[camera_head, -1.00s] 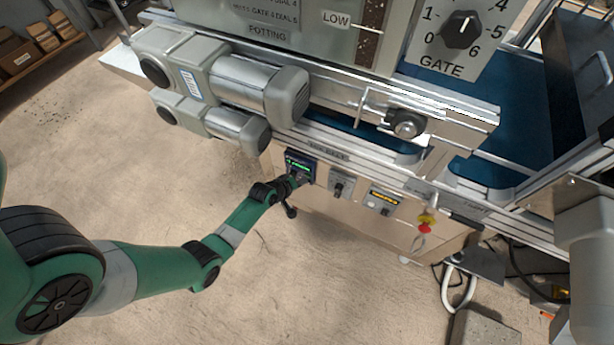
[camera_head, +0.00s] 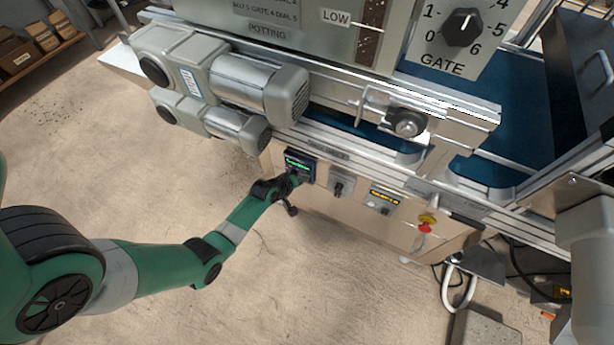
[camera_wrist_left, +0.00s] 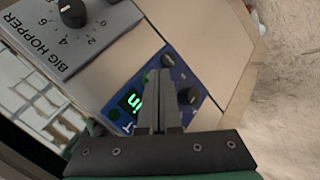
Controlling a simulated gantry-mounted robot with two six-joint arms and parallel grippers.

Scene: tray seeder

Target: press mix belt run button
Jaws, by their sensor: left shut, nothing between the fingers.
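A small blue control panel (camera_head: 300,162) with a lit green display is on the machine's front, below the conveyor. In the left wrist view the blue panel (camera_wrist_left: 196,106) shows the green display (camera_wrist_left: 131,101) and two black knobs (camera_wrist_left: 189,96). My left gripper (camera_head: 299,178) is shut and empty at the lower part of this panel. In the wrist view its closed fingers (camera_wrist_left: 161,76) overlap the panel's middle and hide part of its face. I cannot tell whether the tips touch it, and no run button is clearly readable. My right gripper is not in view.
A BIG HOPPER dial box (camera_wrist_left: 75,25) is beside the blue panel. Motors (camera_head: 235,85) jut out above. The floor at left is clear.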

